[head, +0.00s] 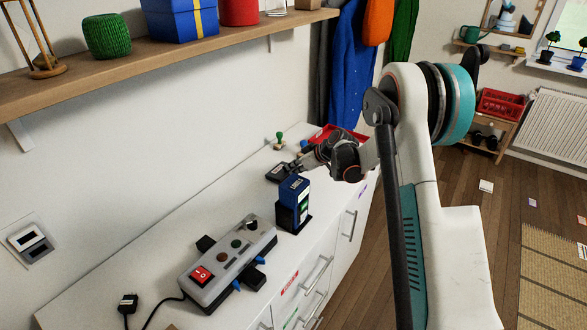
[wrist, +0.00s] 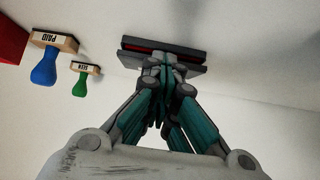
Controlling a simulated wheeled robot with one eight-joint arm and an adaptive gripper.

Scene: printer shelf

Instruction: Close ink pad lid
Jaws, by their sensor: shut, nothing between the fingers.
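The ink pad (head: 279,173) is a small, flat, dark case on the white cabinet top, behind the blue stamp device. In the wrist view the ink pad (wrist: 150,45) shows a dark edge with a red strip, and a grey plate beside it. I cannot tell from these views how far its lid stands open. My gripper (head: 301,167) is low over the cabinet, right beside the ink pad. In the wrist view my gripper (wrist: 163,65) has its fingers together and empty, with the tips at the grey plate. They hide part of the ink pad.
A blue stamp device (head: 294,190) in a black holder and a grey power strip (head: 228,262) stand nearer. A green-handled stamp (head: 279,139) and a red tray (head: 335,134) are behind. Blue (wrist: 43,70) and green (wrist: 80,86) stamps show left in the wrist view. A wooden shelf (head: 160,55) hangs above.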

